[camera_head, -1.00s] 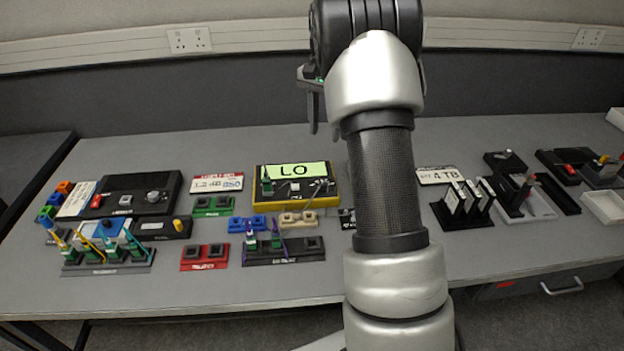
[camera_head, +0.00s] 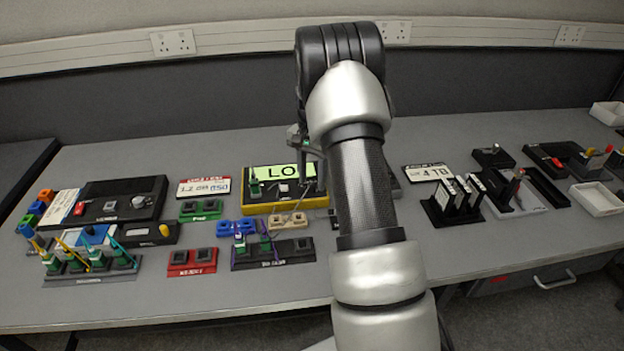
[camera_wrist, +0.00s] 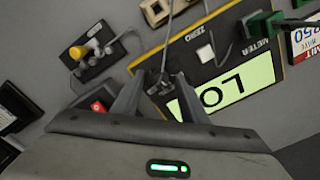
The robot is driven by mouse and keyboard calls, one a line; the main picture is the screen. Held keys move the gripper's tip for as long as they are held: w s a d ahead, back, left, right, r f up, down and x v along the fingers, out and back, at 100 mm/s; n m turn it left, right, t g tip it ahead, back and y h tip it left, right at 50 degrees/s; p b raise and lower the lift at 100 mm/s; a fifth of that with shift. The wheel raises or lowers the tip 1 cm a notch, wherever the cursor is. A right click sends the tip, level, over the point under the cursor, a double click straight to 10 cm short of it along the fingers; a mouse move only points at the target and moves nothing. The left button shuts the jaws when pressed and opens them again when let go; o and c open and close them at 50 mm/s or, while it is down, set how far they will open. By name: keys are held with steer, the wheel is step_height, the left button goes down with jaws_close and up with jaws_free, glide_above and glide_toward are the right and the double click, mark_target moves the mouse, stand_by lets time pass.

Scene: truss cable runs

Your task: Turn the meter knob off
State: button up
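The meter is a yellow-edged black box with a lit green display reading "LO" (camera_head: 283,172). It also shows in the wrist view, where its display (camera_wrist: 222,92) is upside down beside a white ZERO button (camera_wrist: 205,53). My gripper (camera_head: 308,157) is over the meter's right end in the head view. In the wrist view my gripper (camera_wrist: 160,92) has its two fingers apart, with a dark knob-like part (camera_wrist: 160,80) of the meter between or just beyond the tips. Contact with it cannot be told. The knob's pointing direction is unclear.
Cables run across the meter's face, and a green plug (camera_wrist: 262,24) stands by its edge. A small dark block with a yellow knob (camera_wrist: 77,52) and a red switch (camera_wrist: 98,107) lie nearby. Plug racks (camera_head: 90,265) stand at left, upright cards (camera_head: 455,200) at right.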

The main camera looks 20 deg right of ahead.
steer(key=shift+f, duration=0.2)
steer(key=shift+c, duration=0.2)
jaws_close()
steer(key=shift+n, duration=0.3)
steer(key=n, duration=0.3)
steer(key=shift+r+p, duration=0.1)
steer(key=shift+p, duration=0.2)
steer(key=shift+n, duration=2.1)
